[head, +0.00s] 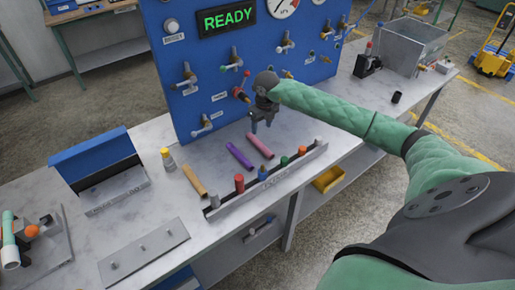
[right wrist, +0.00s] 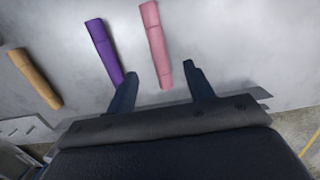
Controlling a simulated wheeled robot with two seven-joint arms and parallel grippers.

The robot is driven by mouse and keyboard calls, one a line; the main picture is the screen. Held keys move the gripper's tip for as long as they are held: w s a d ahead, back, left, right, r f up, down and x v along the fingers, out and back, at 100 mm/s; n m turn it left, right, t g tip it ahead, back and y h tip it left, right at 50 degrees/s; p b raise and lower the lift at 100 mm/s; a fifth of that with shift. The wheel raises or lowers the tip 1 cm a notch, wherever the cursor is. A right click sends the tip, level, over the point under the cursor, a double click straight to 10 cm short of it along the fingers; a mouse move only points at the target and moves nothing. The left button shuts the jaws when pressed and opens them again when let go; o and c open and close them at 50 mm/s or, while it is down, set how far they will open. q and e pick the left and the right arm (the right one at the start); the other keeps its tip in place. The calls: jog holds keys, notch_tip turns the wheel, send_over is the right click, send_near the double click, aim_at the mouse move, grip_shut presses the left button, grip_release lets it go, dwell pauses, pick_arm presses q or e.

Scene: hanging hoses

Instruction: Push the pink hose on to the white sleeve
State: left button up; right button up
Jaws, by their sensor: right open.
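The pink hose (head: 260,146) lies on the grey bench below the blue panel, to the right of a purple hose (head: 240,156). My right gripper (head: 262,125) is above the bench beside the pink hose, fingers pointing down. In the right wrist view its fingers (right wrist: 160,70) are apart, with the near end of the pink hose (right wrist: 155,40) showing between them. Nothing is held. Several valve fittings with small coloured sleeves stick out of the panel; I cannot tell for sure which sleeve is white. My left gripper is not in view.
A tan hose (head: 195,180) lies farther left. A rack (head: 268,182) with several coloured pegs runs along the bench's front edge. The blue panel (head: 205,55) stands behind. A blue box (head: 92,158) and a metal plate (head: 145,252) are at left.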

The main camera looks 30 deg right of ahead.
aim_at(260, 143)
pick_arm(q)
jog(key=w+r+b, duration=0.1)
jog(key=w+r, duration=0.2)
pick_arm(e)
notch_tip(260, 143, down, 2)
jog(key=shift+w+f, duration=0.1)
jog(key=shift+w, duration=0.05)
jog(key=shift+f, duration=0.15)
jog(key=shift+w+f+p, duration=0.15)
jog(key=shift+f+p, duration=0.4)
jog(key=shift+f, duration=0.55)
jog(key=f+p, duration=0.3)
jog(key=f, duration=0.1)
jog(key=shift+a+f, duration=0.1)
jog(key=shift+a, duration=0.15)
jog(key=shift+f, duration=0.5)
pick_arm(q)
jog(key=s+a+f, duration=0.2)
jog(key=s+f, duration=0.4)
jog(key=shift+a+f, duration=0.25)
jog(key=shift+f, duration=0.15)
pick_arm(e)
jog(key=shift+c, duration=0.2)
jog(key=c, duration=1.1)
